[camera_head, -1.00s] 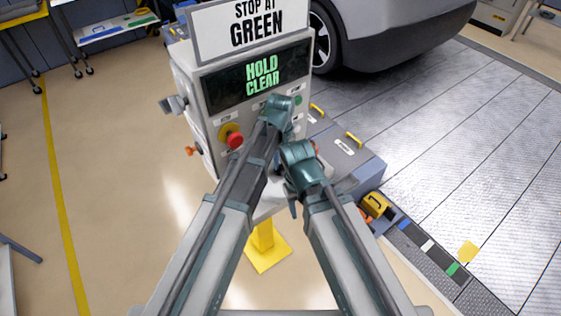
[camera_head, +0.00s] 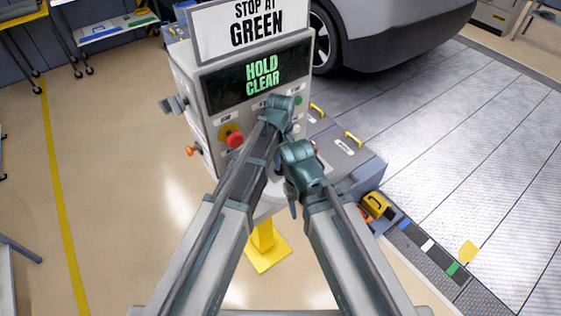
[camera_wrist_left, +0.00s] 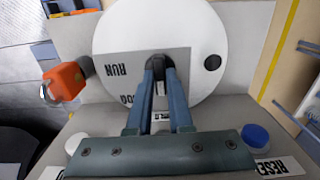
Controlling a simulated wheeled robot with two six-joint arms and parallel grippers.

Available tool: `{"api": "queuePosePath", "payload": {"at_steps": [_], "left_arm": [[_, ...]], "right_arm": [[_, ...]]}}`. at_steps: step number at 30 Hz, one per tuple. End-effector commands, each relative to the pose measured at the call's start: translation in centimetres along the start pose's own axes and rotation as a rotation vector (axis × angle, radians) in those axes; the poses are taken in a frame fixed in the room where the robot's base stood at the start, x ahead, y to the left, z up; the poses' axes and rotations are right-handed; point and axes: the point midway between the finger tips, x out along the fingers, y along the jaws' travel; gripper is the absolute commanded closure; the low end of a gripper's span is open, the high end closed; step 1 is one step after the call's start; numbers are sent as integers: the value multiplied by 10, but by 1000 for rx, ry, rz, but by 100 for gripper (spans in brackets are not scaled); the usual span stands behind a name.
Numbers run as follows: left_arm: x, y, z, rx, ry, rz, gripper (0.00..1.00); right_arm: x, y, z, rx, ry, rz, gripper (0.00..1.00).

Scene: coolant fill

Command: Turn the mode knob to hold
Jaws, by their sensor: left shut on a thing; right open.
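The grey control box (camera_head: 190,75) has a dark display (camera_head: 228,85) with green letters HOLD CLEAR. My left gripper (camera_head: 282,112) is at the box's front panel, and its wrist hides the mode knob in the head view. In the left wrist view my left gripper (camera_wrist_left: 160,80) is shut on the dark mode knob (camera_wrist_left: 159,88), in front of a round white plate and a grey label reading RUN upside down; a second word is partly covered. My right gripper (camera_head: 302,160) is open, lower and to the right; its fingers are mostly hidden.
A red button on a yellow collar (camera_head: 233,137) is left of my left arm. An orange knob (camera_wrist_left: 64,81) and a blue cap (camera_wrist_left: 255,136) flank the fingers. A grey case with yellow handles (camera_head: 350,160) stands right of the box. A car (camera_head: 400,35) is behind.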

Motion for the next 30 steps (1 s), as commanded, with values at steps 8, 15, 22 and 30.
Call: {"api": "queuePosePath", "payload": {"at_steps": [8,15,22,30], "left_arm": [[0,0,0,-1,0,0,51],[0,0,0,0,0,0,51],[-8,0,0,0,0,0,51],[-39,0,0,0,0,0,51]], "right_arm": [[0,0,0,0,0,0,50],[0,0,0,0,0,0,50],[-8,1,0,0,0,0,50],[-38,4,2,-1,0,0,50]]}}
